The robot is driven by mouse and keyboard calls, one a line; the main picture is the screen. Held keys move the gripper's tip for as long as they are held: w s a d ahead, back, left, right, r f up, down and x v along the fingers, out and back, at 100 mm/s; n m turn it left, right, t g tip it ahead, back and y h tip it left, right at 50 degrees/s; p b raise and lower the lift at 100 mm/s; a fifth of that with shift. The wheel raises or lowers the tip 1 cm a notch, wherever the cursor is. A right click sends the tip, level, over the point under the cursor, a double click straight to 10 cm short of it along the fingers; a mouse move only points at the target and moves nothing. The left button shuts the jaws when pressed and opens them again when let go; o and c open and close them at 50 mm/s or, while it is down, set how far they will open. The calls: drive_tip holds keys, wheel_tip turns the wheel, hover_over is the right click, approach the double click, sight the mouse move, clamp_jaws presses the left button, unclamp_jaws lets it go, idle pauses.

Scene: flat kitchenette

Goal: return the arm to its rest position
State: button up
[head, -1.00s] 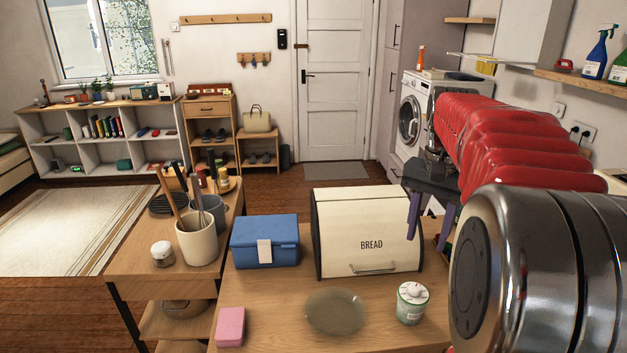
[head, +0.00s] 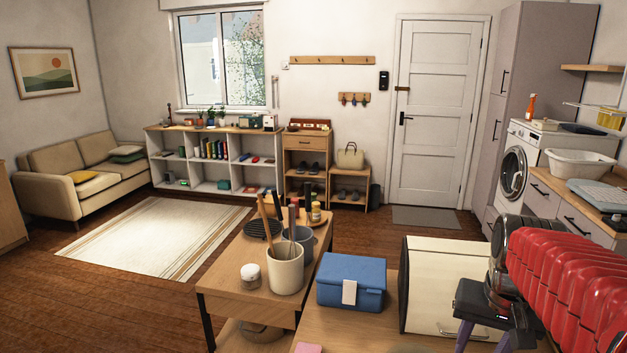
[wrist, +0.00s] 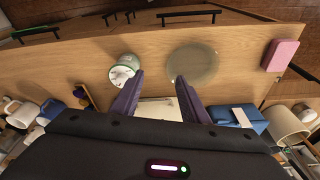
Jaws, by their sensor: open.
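My red arm reaches in from the right of the head view. My gripper (head: 482,338) is at the lower right, in front of the cream bread bin (head: 440,270), and hides part of it. In the wrist view my gripper (wrist: 158,96) has its two purple fingers apart, with nothing held between them. Part of the bread bin (wrist: 160,110) shows pale beyond the fingers. A white-lidded jar (wrist: 122,72) and a glass plate (wrist: 193,62) lie on the wooden counter just past the fingertips.
A blue box (head: 352,282) stands left of the bread bin. A utensil crock (head: 285,270) and a small jar (head: 251,275) stand on the side table. A pink block (wrist: 280,53) lies near the counter's end. The floor by the rug (head: 150,235) is clear.

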drive_tip(key=s+a+n+t+y, duration=0.1)
drive_tip(key=s+a+n+t, duration=0.2)
drive_tip(key=a, duration=1.3)
drive_tip(key=s+f+n, duration=0.1)
drive_tip(key=s+n, duration=0.2)
drive_tip(key=s, duration=0.2)
drive_tip(key=shift+a, duration=0.4)
drive_tip(key=shift+c, duration=0.2)
